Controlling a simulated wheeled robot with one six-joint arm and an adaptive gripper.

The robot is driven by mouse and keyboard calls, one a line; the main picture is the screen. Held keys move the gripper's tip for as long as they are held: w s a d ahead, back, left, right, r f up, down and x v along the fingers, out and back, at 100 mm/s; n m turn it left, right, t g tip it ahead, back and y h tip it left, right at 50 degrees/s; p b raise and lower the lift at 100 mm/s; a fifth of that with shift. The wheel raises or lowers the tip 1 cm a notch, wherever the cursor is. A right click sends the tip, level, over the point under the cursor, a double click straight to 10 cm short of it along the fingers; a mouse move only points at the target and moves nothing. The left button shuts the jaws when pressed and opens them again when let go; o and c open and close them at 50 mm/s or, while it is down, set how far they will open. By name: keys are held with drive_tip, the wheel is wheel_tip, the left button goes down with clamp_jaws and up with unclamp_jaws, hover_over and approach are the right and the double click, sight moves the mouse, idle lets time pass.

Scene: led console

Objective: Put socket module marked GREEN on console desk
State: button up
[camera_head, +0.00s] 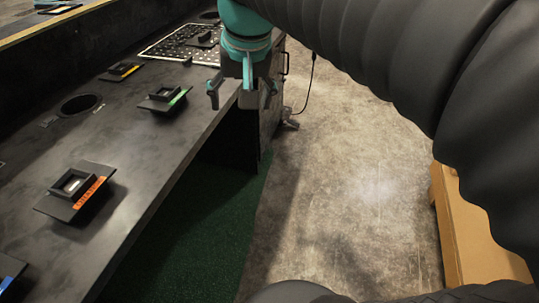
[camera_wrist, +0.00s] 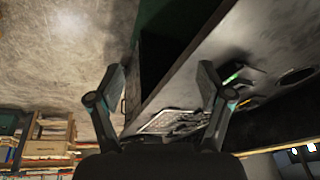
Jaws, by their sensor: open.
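The socket module with the green strip (camera_head: 165,98) sits on the black console desk (camera_head: 150,150), near its front edge. It is a dark square plate with a raised socket. My gripper (camera_head: 240,96) is open and empty, to the right of this module, by the desk's front edge and apart from it. In the wrist view the fingers of my gripper (camera_wrist: 162,80) are spread wide. The green-strip module (camera_wrist: 238,73) shows there just beyond the right finger, which may hide part of it.
Modules with an orange strip (camera_head: 75,190), a yellow strip (camera_head: 121,71) and a blue strip (camera_head: 9,272) sit on the desk. A round hole (camera_head: 80,105) and a perforated panel (camera_head: 180,45) are in the desk. Concrete floor and a wooden box (camera_head: 470,235) lie to the right.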

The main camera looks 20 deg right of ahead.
drive_tip(key=s+d+f+n+t, duration=0.1)
drive_tip(key=s+d+f+n, duration=0.1)
drive_tip(key=s+f, duration=0.9)
wheel_tip(320, 180, down, 2)
drive_tip(key=shift+d+f+t, duration=0.1)
drive_tip(key=shift+d+t, duration=0.3)
drive_tip(key=shift+d, duration=0.3)
